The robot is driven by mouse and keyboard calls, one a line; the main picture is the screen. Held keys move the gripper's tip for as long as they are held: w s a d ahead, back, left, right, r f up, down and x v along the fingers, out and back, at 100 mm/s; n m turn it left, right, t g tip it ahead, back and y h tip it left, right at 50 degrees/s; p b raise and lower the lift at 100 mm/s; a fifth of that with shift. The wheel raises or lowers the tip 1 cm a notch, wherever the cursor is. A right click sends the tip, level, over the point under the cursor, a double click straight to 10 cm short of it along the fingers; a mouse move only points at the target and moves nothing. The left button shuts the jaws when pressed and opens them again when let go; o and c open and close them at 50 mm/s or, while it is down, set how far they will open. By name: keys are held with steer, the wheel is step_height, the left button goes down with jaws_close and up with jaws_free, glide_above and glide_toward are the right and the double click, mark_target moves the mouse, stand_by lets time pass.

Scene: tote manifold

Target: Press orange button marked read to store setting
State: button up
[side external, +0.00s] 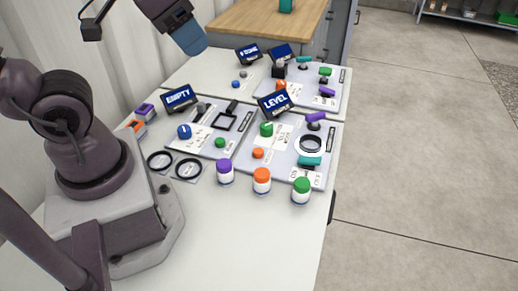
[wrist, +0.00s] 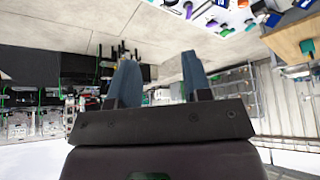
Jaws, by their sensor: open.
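A small round orange button (side external: 257,153) sits on the panel (side external: 285,178) with the "LEVEL" screen (side external: 274,103), below a green knob (side external: 266,129). Any "read" marking beside it is too small to make out. My gripper (side external: 191,40) is high at the top of the side view, well above and away from the orange button. In the wrist view my gripper (wrist: 160,78) shows two blue fingers spread apart with nothing between them. That view faces mostly the room, and I cannot pick out the orange button there.
Purple (side external: 224,172), orange-lidded (side external: 262,181) and green-lidded (side external: 301,190) jars stand in front of the panel. Two black rings (side external: 188,168) lie to their left. A panel with the "EMPTY" screen (side external: 178,97) stands left of the "LEVEL" panel. The table's front is clear.

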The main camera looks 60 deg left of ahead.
jaws_close()
stand_by(1.9)
